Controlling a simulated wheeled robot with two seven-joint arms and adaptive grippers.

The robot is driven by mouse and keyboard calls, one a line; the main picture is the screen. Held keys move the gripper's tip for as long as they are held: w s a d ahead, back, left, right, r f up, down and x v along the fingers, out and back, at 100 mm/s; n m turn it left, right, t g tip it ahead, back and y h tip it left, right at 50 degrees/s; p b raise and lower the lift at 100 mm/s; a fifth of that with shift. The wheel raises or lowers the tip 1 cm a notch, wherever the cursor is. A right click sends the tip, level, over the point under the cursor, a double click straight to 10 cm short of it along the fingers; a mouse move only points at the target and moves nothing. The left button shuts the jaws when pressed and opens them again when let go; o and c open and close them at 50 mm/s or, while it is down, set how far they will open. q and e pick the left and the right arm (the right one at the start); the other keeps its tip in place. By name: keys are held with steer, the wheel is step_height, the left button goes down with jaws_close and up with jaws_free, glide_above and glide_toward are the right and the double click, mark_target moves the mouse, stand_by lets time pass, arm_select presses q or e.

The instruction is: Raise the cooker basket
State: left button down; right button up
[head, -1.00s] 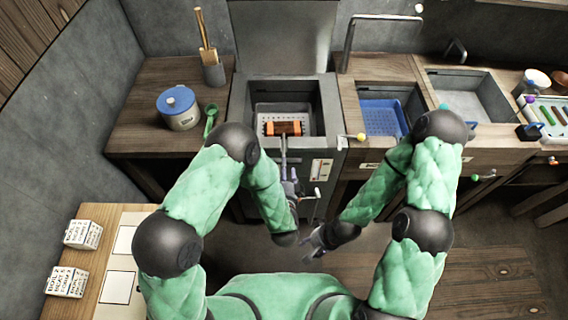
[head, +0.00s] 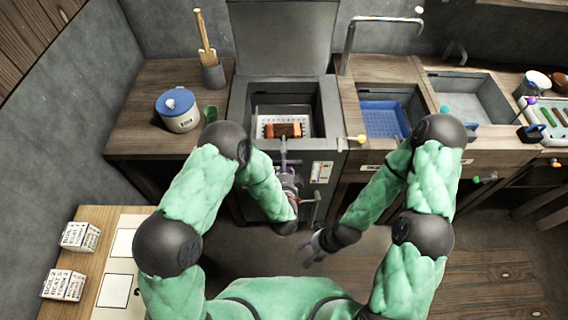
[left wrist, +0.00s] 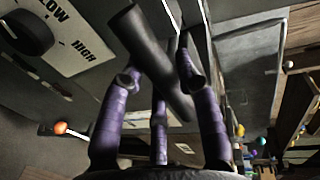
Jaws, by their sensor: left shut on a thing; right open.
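The cooker basket (head: 265,111) is a pale perforated tray inside the dark open cooker well (head: 239,108), holding an orange-brown piece (head: 283,130). Its handle (head: 284,147) comes out over the cooker's front edge. My left gripper (head: 285,174) is in front of the cooker below that edge. In the left wrist view its purple fingers (left wrist: 165,90) are closed around the black handle bar (left wrist: 150,60). My right gripper (head: 316,246) is open and empty, lower and to the right, away from the cooker.
The cooker front has a dial panel (head: 321,172), close to the left gripper; its dial (left wrist: 28,32) shows in the left wrist view. A blue basket (head: 381,118) sits in the well to the right. A blue-lidded pot (head: 179,110) stands on the left counter. The floor in front is clear.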

arm_select(q)
step_height(320, 180, up, 18)
steer(key=p, duration=1.1)
steer(key=shift+f+p, duration=0.25)
steer(key=shift+p, duration=0.05)
steer(key=shift+w+r, duration=0.1)
steer(key=shift+w, duration=0.05)
steer(key=c, duration=0.9)
jaws_free()
steer(key=s, duration=0.4)
steer(key=s+r, duration=0.1)
steer(key=s, duration=0.3)
steer(key=s+r, duration=0.1)
steer(key=s, duration=0.3)
steer(key=shift+r, duration=0.1)
